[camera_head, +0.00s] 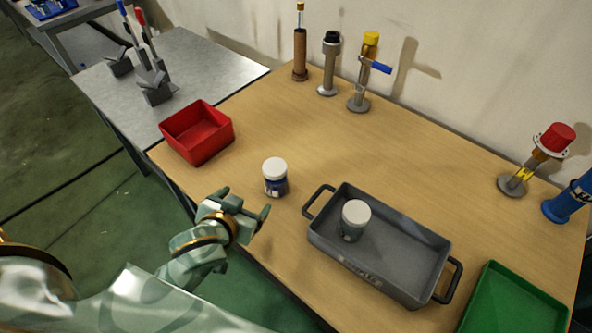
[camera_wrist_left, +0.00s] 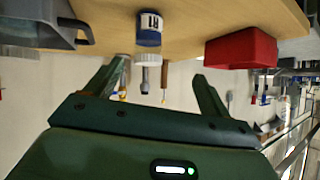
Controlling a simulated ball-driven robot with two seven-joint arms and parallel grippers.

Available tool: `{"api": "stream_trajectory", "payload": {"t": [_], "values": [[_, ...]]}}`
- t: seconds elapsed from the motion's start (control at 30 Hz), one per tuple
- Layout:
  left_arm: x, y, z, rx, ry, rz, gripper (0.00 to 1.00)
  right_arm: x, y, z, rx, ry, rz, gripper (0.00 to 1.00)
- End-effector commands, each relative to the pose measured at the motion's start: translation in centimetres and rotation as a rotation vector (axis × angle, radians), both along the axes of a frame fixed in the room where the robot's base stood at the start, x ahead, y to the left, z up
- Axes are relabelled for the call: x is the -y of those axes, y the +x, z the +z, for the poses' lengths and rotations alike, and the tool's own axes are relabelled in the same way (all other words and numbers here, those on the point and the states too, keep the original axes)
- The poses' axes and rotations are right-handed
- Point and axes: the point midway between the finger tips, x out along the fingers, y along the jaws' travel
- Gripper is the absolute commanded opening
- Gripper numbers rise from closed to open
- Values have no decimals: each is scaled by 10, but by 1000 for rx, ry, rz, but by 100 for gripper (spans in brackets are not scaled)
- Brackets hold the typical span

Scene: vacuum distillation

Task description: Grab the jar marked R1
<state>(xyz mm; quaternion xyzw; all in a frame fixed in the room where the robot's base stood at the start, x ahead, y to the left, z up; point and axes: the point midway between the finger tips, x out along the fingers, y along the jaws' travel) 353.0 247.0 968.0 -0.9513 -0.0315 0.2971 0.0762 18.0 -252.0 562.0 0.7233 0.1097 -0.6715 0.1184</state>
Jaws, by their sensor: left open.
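The jar marked R1 (camera_head: 275,180) stands upright on the wooden table, with a white lid and blue body. In the left wrist view the same jar (camera_wrist_left: 149,32) appears upside down, its label reading R1. My left gripper (camera_head: 244,204) is open and empty by the table's near edge, a little short of the jar and apart from it. In the wrist view the jar lies beyond and between the spread fingers of that gripper (camera_wrist_left: 160,85). A second white-lidded jar (camera_head: 353,218) with a grey-green body stands in the grey tray; its label is not readable. My right gripper is not in view.
The grey handled tray (camera_head: 413,245) is right of the R1 jar, and a red bin (camera_head: 181,124) is at its upper left. A green tray (camera_head: 513,300) is at lower right. Several stands line the back edge. The table behind the jar is clear.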

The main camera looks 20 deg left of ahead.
Motion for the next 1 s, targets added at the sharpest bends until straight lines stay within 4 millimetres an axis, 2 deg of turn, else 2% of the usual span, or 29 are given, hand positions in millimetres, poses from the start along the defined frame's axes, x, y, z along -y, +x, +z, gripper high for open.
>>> {"api": "stream_trajectory", "payload": {"t": [0.1,0.17,0.27,0.53,0.87,1.0], "values": [[8,14,14,88,-124,27,82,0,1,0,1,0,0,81],[9,20,14,106,-153,32,82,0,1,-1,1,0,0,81],[9,36,6,112,-164,34,82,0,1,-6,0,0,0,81],[6,93,-27,110,-160,34,82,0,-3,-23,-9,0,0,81],[5,124,-44,109,-159,33,82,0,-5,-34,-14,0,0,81],[5,145,-57,109,-158,33,82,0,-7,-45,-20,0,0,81]]}}
